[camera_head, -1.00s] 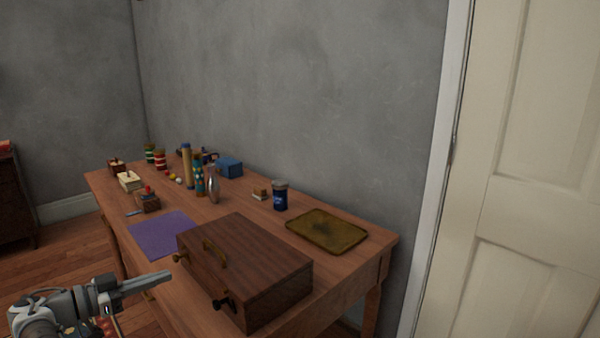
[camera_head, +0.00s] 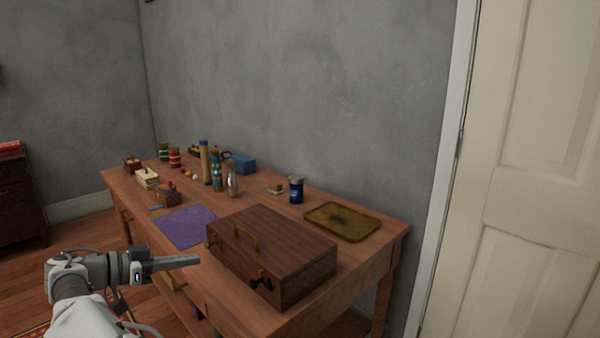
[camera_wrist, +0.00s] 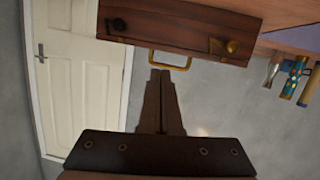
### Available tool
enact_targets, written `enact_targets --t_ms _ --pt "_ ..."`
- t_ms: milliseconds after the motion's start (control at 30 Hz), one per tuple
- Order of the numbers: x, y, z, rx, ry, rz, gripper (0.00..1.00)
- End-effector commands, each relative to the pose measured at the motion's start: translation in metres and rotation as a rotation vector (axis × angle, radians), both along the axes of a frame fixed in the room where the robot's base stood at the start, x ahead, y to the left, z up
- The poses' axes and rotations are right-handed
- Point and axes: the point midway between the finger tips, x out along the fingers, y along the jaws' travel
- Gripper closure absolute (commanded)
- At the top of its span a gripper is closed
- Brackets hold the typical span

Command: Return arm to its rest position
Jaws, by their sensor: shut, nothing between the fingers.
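My gripper (camera_head: 178,263) is at the lower left in the head view, in front of the table's (camera_head: 345,290) near side. Its fingers are together and empty, pointing right toward the wooden case. In the wrist view the gripper (camera_wrist: 160,75) shows its two fingers side by side, with nothing between them. The dark wooden case (camera_head: 270,250) with a brass handle lies closed on the table. In the wrist view the case (camera_wrist: 175,30) is near the top, beyond the fingertips, and its handle (camera_wrist: 170,67) hangs close to them in the picture. I cannot tell the exact gap.
A purple cloth (camera_head: 187,227) lies left of the case. A brown tray (camera_head: 342,221), a blue jar (camera_head: 296,190), a blue box (camera_head: 243,165) and several small items stand behind. A door (camera_head: 535,170) is at the right. A dark cabinet (camera_head: 20,205) is at the far left.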

Motion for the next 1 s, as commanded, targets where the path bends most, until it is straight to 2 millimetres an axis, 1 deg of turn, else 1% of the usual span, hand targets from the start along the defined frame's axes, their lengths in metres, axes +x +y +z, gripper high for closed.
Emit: enact_targets --t_ms 33,167,200,267,300,367,400,467,500,567,600,667,700,867,1000 --pt "0.008 -0.020 0.008 0.017 0.054 -0.020 1.00" --pt "0.024 -0.072 0.026 0.059 0.205 -0.052 1.00" --pt "0.027 -0.089 0.031 0.077 0.253 -0.058 1.00" --pt "0.030 -0.114 0.038 0.105 0.324 -0.061 1.00" --pt "0.031 -0.130 0.043 0.126 0.370 -0.061 1.00" --pt "0.030 -0.154 0.049 0.158 0.434 -0.055 1.00" --pt "0.028 -0.169 0.053 0.182 0.474 -0.049 1.00" --pt "0.024 -0.191 0.059 0.216 0.532 -0.035 1.00" --pt "0.021 -0.205 0.063 0.240 0.566 -0.024 1.00" --pt "0.014 -0.225 0.068 0.276 0.617 -0.002 1.00" --pt "0.009 -0.238 0.072 0.301 0.647 0.016 1.00" --pt "-0.001 -0.256 0.077 0.336 0.688 0.045 1.00" --pt "-0.008 -0.268 0.080 0.360 0.713 0.065 1.00" --pt "-0.041 -0.307 0.091 0.445 0.790 0.165 1.00" --pt "-0.075 -0.335 0.099 0.504 0.829 0.265 1.00"
